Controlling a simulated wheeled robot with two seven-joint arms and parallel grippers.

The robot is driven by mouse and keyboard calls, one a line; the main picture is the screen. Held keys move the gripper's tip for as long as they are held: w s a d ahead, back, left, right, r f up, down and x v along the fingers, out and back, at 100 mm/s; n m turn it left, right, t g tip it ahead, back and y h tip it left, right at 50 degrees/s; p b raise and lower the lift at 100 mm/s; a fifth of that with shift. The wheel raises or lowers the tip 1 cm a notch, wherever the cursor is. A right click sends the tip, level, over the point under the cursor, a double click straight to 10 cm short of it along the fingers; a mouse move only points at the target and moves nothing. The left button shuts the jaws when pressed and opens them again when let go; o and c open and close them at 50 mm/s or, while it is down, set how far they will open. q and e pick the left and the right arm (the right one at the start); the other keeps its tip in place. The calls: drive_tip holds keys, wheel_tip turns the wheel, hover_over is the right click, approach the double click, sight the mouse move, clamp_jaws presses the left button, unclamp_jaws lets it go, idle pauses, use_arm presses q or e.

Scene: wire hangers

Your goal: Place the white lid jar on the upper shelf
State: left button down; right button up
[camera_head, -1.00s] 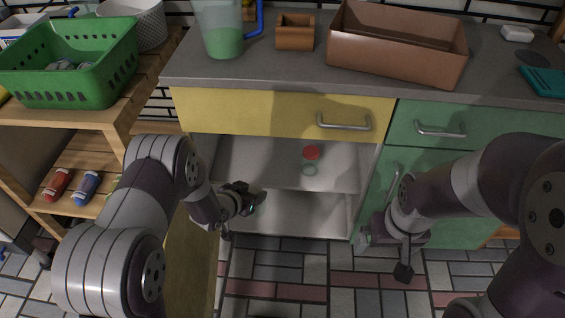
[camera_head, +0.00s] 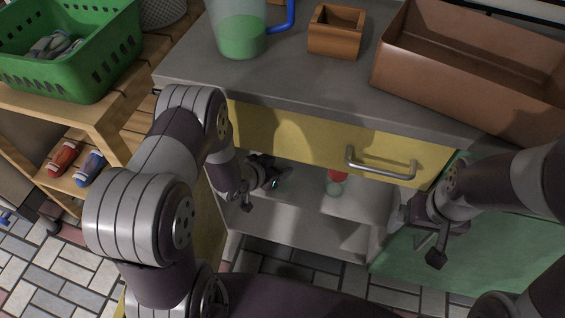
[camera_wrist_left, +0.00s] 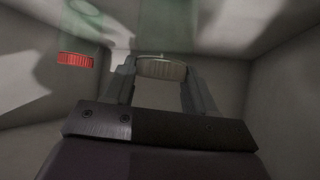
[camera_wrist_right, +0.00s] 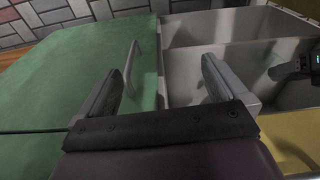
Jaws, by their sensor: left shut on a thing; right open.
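The white lid jar shows in the left wrist view as a pale ribbed lid (camera_wrist_left: 162,69) with a faint translucent greenish body. My left gripper (camera_head: 276,182) is inside the open cabinet under the yellow drawer, with its fingers shut on either side of this lid. The jar is hardly visible in the head view. The upper shelf (camera_head: 305,178) lies around and below that gripper; I cannot tell whether the jar touches it. My right gripper (camera_wrist_right: 165,75) is open and empty, in front of the green door right of the cabinet.
A red-lid jar (camera_head: 337,179) stands on the upper shelf right of my left gripper; its lid also shows in the left wrist view (camera_wrist_left: 76,59). The yellow drawer (camera_head: 300,136) is just above. The shelf's right part is free.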

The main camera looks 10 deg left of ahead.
use_arm(q)
drive_tip(key=shift+w+d+f, duration=0.1)
drive_tip(key=shift+w+f, duration=0.1)
drive_tip(key=shift+f, duration=0.05)
drive_tip(key=shift+s+r, duration=0.1)
drive_tip(key=shift+s, duration=0.1)
drive_tip(key=shift+c, duration=1.8)
unclamp_jaws()
drive_tip(key=shift+p, duration=0.3)
drive_tip(key=p+v, duration=0.4)
drive_tip(key=v, duration=0.8)
drive_tip(key=shift+p, duration=0.4)
use_arm(e)
wheel_tip(320, 180, up, 5)
drive_tip(key=shift+w+f, duration=0.1)
drive_tip(key=shift+f, duration=0.1)
